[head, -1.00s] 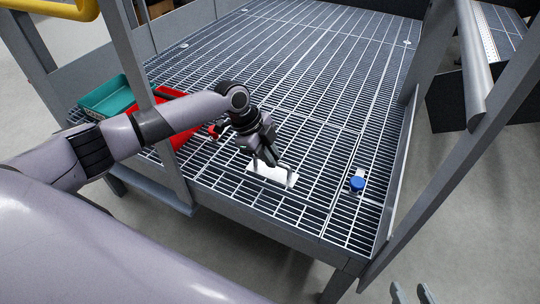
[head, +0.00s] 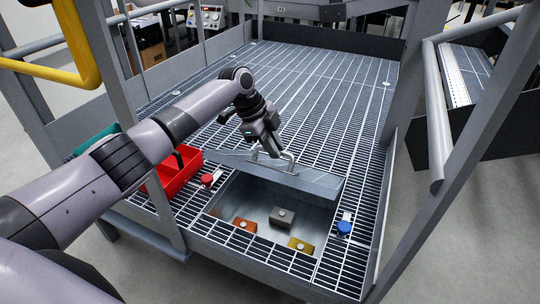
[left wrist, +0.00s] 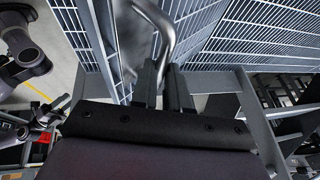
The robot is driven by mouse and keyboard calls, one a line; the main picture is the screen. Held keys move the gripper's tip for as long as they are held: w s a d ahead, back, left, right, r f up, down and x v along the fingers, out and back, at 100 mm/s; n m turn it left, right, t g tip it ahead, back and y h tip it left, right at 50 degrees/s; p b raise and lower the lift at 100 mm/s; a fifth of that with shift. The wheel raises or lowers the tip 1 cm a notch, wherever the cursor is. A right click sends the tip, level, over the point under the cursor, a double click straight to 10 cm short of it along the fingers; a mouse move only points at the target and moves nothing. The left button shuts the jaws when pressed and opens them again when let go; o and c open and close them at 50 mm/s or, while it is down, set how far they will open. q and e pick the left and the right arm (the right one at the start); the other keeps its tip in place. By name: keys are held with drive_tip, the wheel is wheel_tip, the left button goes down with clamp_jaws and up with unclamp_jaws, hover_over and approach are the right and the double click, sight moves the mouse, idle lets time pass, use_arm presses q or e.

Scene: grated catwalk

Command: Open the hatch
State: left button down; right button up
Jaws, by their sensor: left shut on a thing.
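The curved handle also shows between the fingers in the left wrist view (left wrist: 163,28). Under the hatch is an open metal bin (head: 262,208) holding an orange block (head: 245,225), a dark grey block (head: 282,217) and a yellow block (head: 301,245). The bin's back part is hidden by the hatch. My right gripper is not in view.
A red tray (head: 180,172) and a teal tray (head: 97,138) stand at the left. A red knob (head: 207,179) and a blue knob (head: 344,228) flank the opening. Posts and a yellow rail (head: 78,50) frame the catwalk. Grating behind the hatch is clear.

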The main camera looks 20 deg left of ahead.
use_arm(q)
drive_tip(key=shift+w+f, duration=0.15)
drive_tip(key=shift+w, duration=0.15)
drive_tip(key=c, duration=1.2)
unclamp_jaws()
drive_tip(key=shift+f, duration=0.2)
drive_tip(key=shift+c, duration=0.2)
drive_tip(key=shift+o, duration=0.6)
drive_tip(key=shift+w, duration=0.2)
drive_tip(key=shift+r, duration=0.2)
drive_tip(key=shift+r, duration=0.15)
drive_tip(key=shift+a+r, duration=0.2)
drive_tip(key=shift+r, duration=0.15)
drive_tip(key=p+v, duration=0.1)
drive_tip(key=v, duration=0.5)
drive_tip(key=shift+p, duration=0.3)
drive_tip(key=shift+s, duration=0.15)
